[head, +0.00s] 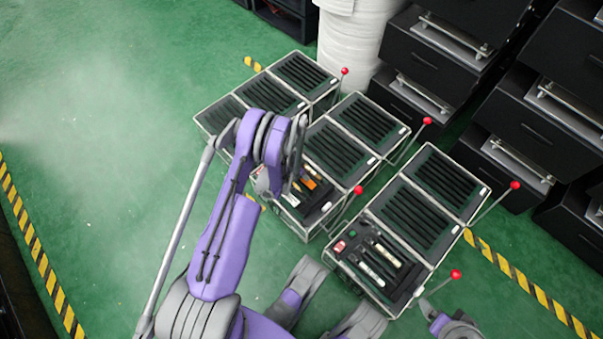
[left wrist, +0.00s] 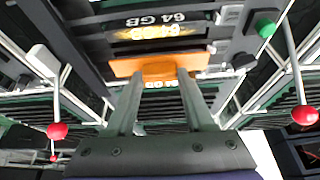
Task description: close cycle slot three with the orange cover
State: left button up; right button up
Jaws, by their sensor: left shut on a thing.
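The orange cover (left wrist: 158,68) lies across the ends of my left gripper's fingers in the left wrist view. In the head view a small orange patch (head: 309,184) shows beside the wrist, in the open front bay of the middle case (head: 290,222). My left gripper (left wrist: 158,80) is shut on the cover. Modules marked "64 GB" (left wrist: 158,21) are just beyond it. I cannot tell which slot is number three or whether the cover is seated. Part of my right gripper (head: 430,312) shows at the bottom right; its jaw state is unclear.
A right-hand case (head: 425,205) has an open bay with white modules (head: 371,272). Levers with red knobs (head: 358,190) stand beside the cases, including one close on the right in the left wrist view (left wrist: 304,115). Black drawer units (head: 430,65) fill the upper right. Green floor is clear at left.

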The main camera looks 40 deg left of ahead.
pick_arm(q)
jog(key=shift+f, duration=1.2)
jog(key=o, duration=1.4)
jog(key=shift+c, duration=0.2)
jog(key=shift+r, duration=0.1)
jog(key=p+v, duration=0.3)
jog(key=v, duration=0.7)
jog(key=shift+r, duration=0.35)
jog(key=shift+s, duration=0.1)
